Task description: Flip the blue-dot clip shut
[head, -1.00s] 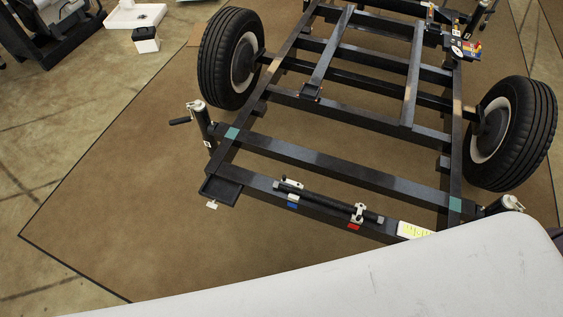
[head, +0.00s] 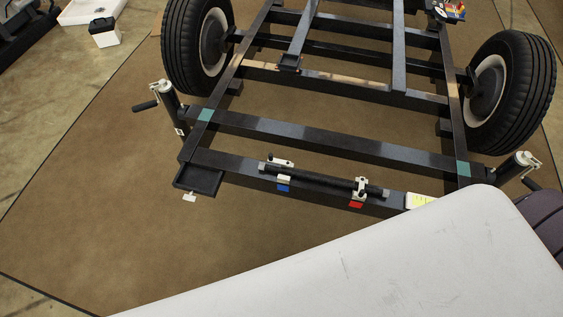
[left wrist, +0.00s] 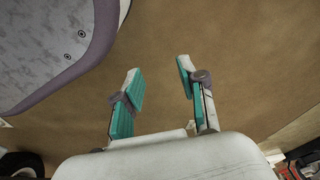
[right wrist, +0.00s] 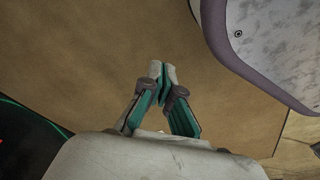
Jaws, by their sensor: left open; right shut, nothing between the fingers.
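In the head view, a black rod (head: 322,181) lies along the front beam of a dark trailer frame. A pale clip with a blue tag (head: 283,187) is at the rod's left part. A similar pale clip with a red tag (head: 358,193) is at its right part. I cannot tell for sure whether the blue-tagged clip is open. My left gripper (left wrist: 160,82) is open and empty above the brown floor in the left wrist view. My right gripper (right wrist: 163,75) is shut and empty in the right wrist view. Neither gripper shows in the head view.
Crank jacks stand at the left corner (head: 172,100) and right corner (head: 519,165) of the frame. Large tires (head: 190,45) flank it. A small black tray (head: 198,179) sits at its front left corner. The brown mat (head: 120,190) left of the frame is clear.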

